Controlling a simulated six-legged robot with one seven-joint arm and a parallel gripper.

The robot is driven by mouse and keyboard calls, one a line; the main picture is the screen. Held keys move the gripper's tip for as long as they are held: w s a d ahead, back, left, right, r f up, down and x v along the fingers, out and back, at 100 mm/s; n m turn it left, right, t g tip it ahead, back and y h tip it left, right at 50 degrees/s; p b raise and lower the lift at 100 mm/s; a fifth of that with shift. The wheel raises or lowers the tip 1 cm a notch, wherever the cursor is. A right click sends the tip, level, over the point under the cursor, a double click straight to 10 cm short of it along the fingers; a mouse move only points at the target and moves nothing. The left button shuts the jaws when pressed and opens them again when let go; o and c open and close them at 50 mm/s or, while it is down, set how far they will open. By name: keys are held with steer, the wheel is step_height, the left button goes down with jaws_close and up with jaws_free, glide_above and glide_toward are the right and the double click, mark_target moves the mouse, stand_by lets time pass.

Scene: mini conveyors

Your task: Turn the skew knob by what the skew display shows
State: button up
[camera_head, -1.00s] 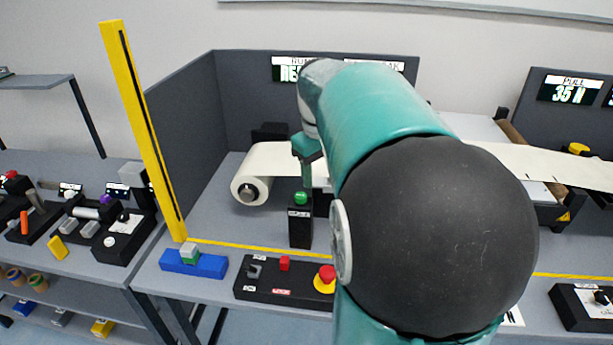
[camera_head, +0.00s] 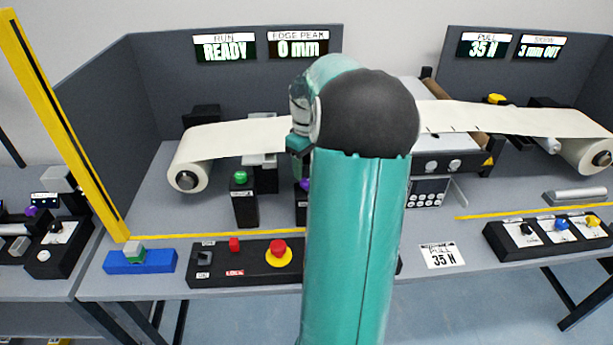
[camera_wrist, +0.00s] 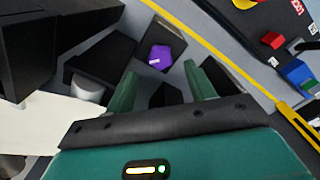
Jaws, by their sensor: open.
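The skew display (camera_head: 540,46) at the upper right reads "3 mm OUT". A purple knob (camera_wrist: 158,58) with a white mark sits on a black block in the wrist view, just beyond my fingertips. A black panel at the right front holds a black knob (camera_head: 526,229), a blue knob (camera_head: 561,224) and a yellow knob (camera_head: 592,220). I cannot read their labels.
A green button (camera_head: 240,177) stands on a black post left of the purple knob. The front control box (camera_head: 225,267) has a red mushroom button (camera_head: 278,249). A paper web (camera_head: 240,135) runs behind. A yellow post (camera_head: 60,120) stands left.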

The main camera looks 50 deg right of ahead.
mark_target(307, 181)
steer(key=shift+f, duration=2.2)
steer(key=c, duration=1)
steer(key=shift+o, duration=0.2)
steer(key=shift+m, duration=0.3)
steer(key=m, duration=1.1)
